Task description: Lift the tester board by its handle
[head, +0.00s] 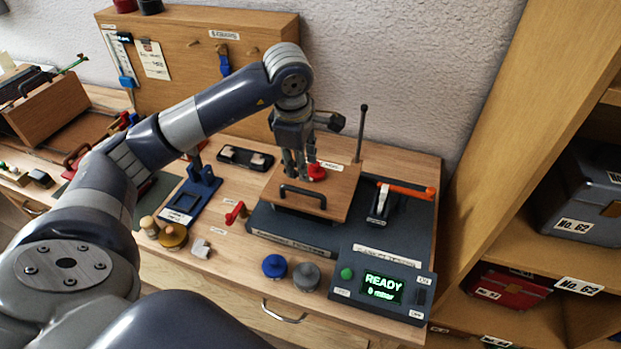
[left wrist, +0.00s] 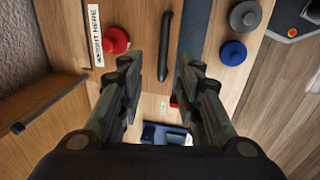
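The tester board (head: 335,200) is a wooden panel lying on a dark tester base (head: 268,218). Its black bar handle (head: 303,192) runs along the near side, and it also shows in the left wrist view (left wrist: 165,45). A red weight (head: 317,172) sits on the board by a white label reading "WEIGHT HERE". My left gripper (head: 294,168) points down over the board, beside the red weight. In the left wrist view its fingers (left wrist: 158,75) are apart, with the handle seen in line with the gap between them. Whether they touch it cannot be told. My right gripper is out of view.
A display box (head: 382,284) reading READY stands at the front right. Blue (head: 275,266) and grey (head: 306,276) weights stand in front of the base. A black clamp with an orange lever (head: 405,190) and a thin upright post (head: 361,133) stand near the board.

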